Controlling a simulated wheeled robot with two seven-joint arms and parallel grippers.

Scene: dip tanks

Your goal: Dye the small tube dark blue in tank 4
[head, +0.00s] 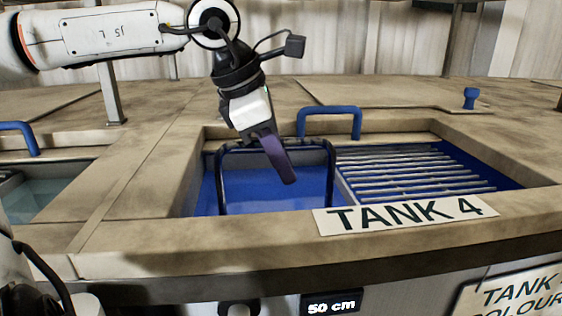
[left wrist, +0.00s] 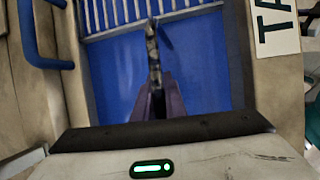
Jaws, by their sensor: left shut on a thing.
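My left gripper (head: 284,172) comes down from the upper left over tank 4. Its purple fingers are shut on a dark bent tube (head: 332,178), shaped like an upside-down U. In the left wrist view my fingers (left wrist: 157,98) close around the tube's dark, mottled top bar (left wrist: 152,52). The tube stands upright in the left part of tank 4 (head: 408,208), over blue liquid (head: 275,193). Its legs reach down toward the liquid. The front rim hides the lower ends, and how deep they go cannot be told. My right gripper is out of view.
A metal slatted rack (head: 415,175) fills the right part of the tank. A blue handle (head: 329,108) stands behind the opening. Another tank with pale liquid (head: 45,190) lies to the left. A "50 cm" display (head: 332,304) is on the front.

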